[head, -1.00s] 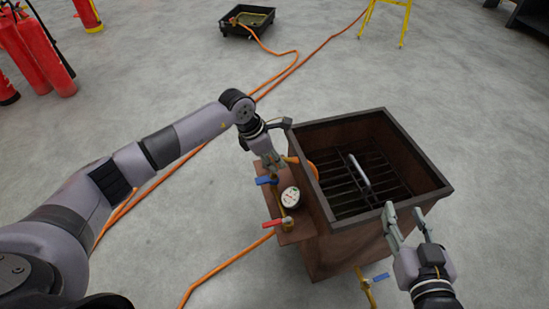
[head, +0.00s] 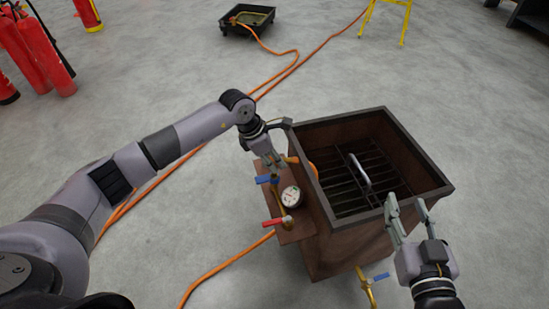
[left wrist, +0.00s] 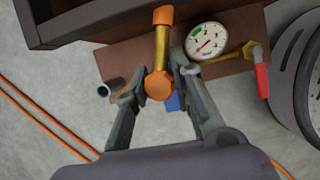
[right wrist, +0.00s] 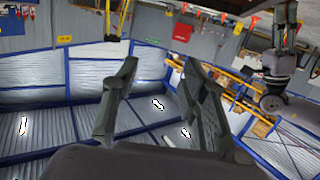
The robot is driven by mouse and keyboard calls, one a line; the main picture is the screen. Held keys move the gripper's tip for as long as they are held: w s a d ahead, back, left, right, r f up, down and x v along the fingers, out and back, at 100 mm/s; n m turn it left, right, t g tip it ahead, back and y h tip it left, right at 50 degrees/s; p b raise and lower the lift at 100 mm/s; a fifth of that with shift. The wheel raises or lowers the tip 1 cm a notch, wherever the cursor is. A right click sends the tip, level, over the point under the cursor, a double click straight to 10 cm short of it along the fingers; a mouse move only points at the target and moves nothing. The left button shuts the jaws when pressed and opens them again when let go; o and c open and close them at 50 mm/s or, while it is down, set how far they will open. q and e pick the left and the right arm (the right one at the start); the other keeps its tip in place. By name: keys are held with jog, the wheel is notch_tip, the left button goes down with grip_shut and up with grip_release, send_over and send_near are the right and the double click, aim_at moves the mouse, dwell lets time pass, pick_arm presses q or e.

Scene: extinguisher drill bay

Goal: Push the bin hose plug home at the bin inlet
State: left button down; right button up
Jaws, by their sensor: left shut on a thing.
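The bin (head: 318,225) is a brown, open-topped box with a dark rim. A side shelf (head: 262,207) carries brass piping, a white gauge (head: 290,197), a blue lever (head: 265,179) and a red lever (head: 272,222). My left gripper (head: 270,162) is over this piping. In the left wrist view its fingers (left wrist: 158,88) close around an orange hex plug (left wrist: 159,86), which lies against a brass tube (left wrist: 162,48) with an orange end (left wrist: 163,15) by the bin wall. How deep the plug sits cannot be told. My right gripper (head: 408,206) is open and empty by the bin's near-right rim.
A grate with a metal handle (head: 361,172) lies inside the bin. Orange hoses (head: 225,262) run over the floor. Red extinguishers (head: 45,60) stand at the far left, a black tray (head: 246,22) and yellow stand (head: 403,20) at the back. Another brass valve (head: 367,284) is below the bin.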

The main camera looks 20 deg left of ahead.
pick_arm(q)
jog(key=shift+f, duration=0.35)
jog(key=shift+f+b, duration=0.55)
jog(key=shift+b, duration=0.05)
pick_arm(e)
jog(key=shift+w+a+r+t+y, duration=0.1)
jog(key=shift+a+r+t+y, duration=0.1)
jog(key=shift+r+t, duration=0.55)
jog(key=shift+w+a+r+t+y, duration=0.15)
jog(key=shift+r+t, duration=0.25)
jog(key=shift+r, duration=0.7)
jog(key=shift+s+a+r+t+y, duration=0.1)
jog(key=shift+r+t+y, duration=0.15)
jog(key=shift+r+t, duration=0.5)
jog(key=shift+r+g, duration=0.15)
jog(key=shift+g, duration=0.15)
pick_arm(q)
jog(key=shift+f, duration=0.1)
pick_arm(e)
jog(key=shift+r, duration=0.2)
pick_arm(q)
jog(key=shift+f, duration=0.15)
pick_arm(e)
jog(key=shift+r+t, duration=0.5)
